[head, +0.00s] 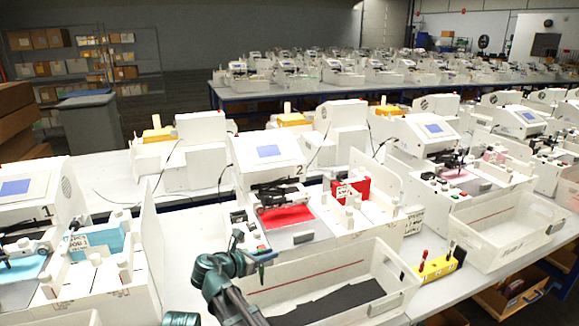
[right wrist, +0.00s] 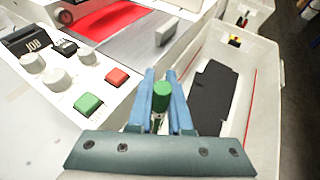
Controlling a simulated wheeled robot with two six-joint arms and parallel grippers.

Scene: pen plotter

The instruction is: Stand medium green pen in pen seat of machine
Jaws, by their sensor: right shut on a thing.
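My right gripper (head: 268,257) is in front of machine 2 (head: 272,165), beside the white bin. In the right wrist view its blue fingers (right wrist: 161,100) are shut on the green pen (right wrist: 162,92), whose rounded green end points toward the camera. The pen's lower part is hidden by the fingers. The machine's dark pen carriage (head: 280,190) is above the red sheet (head: 287,216), behind and above my gripper in the head view. I cannot make out the pen seat clearly. My left gripper is not in view.
A white bin (head: 395,300) with a black sheet (head: 335,303) stands at the front. A yellow block (head: 440,267) holding pens stands right of it. The control panel with a green button (right wrist: 88,104) and a red button (right wrist: 117,77) is close left of my fingers in the wrist view.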

